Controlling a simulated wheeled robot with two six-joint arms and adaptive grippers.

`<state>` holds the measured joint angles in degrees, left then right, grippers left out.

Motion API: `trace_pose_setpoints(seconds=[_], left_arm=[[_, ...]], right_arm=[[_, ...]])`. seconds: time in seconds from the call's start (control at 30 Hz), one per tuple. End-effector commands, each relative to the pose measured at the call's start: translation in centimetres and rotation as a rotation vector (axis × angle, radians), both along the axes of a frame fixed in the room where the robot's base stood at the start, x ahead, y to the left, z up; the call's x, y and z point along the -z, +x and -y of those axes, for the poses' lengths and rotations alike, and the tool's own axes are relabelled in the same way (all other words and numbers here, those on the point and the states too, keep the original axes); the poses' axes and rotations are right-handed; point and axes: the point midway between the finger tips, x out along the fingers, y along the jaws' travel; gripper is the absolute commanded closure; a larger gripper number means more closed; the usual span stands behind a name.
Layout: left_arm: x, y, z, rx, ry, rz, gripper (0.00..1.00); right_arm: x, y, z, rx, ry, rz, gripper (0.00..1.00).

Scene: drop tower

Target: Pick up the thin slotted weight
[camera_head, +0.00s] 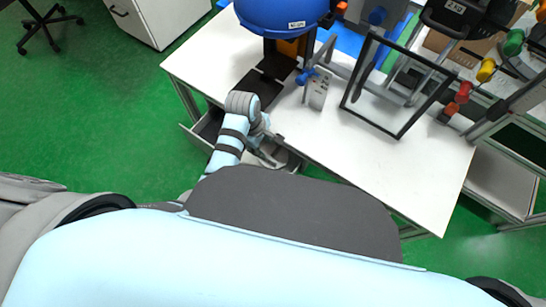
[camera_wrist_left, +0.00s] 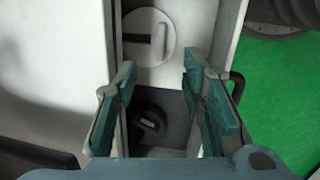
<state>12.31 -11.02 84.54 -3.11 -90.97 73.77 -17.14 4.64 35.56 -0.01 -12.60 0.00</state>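My left gripper (camera_head: 264,154) is down at the table's near edge, over an open drawer (camera_head: 203,128). In the left wrist view my left gripper (camera_wrist_left: 158,80) is open, its two teal-padded fingers apart with nothing held between them. A pale round slotted weight (camera_wrist_left: 142,52) lies in the drawer just beyond the fingertips. A dark round slotted weight (camera_wrist_left: 148,122) lies nearer, seen between the fingers. I cannot tell from these views which weight is thinner. The weights are not clear in the head view. My right gripper is not in view.
The white table (camera_head: 390,180) carries a blue drum-like apparatus (camera_head: 283,15), a grey bracket (camera_head: 317,90) and a black frame (camera_head: 395,90). Drawer walls flank the left fingers closely. A black handle (camera_wrist_left: 237,88) is at the right. Green floor (camera_head: 90,120) is open at left.

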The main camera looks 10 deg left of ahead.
Motion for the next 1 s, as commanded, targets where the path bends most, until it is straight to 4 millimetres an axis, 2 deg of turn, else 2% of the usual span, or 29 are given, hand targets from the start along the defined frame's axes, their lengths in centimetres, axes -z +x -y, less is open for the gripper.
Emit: trace_pose_setpoints(seconds=[0.03, 0.1, 0.33, 0.5, 0.6, 0.77, 0.87, 1.0], left_arm=[[2.2, 0.1, 0.2, 0.001, 0.001, -0.003, 0.63], [4.0, 0.3, 0.4, 0.001, 0.0, -0.001, 0.63], [7.3, 0.6, 0.9, 0.003, 0.001, 0.002, 0.63], [10.7, 0.8, 1.3, 0.004, 0.001, 0.002, 0.63], [11.4, 0.9, 1.5, 0.003, 0.001, 0.002, 0.63], [11.2, 0.9, 1.5, 0.002, 0.001, 0.004, 0.63], [11.1, 0.9, 1.4, 0.002, 0.002, 0.003, 0.76], [11.1, 0.9, 1.4, 0.002, 0.002, 0.003, 0.98]], right_arm=[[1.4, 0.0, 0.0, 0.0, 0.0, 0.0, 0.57], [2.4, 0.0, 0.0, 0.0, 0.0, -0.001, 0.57], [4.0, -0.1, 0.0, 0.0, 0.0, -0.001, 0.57], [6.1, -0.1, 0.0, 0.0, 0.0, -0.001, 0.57], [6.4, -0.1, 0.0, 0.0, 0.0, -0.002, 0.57], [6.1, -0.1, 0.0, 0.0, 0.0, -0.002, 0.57], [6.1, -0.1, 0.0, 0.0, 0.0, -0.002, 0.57], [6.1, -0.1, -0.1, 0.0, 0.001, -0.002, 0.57]])
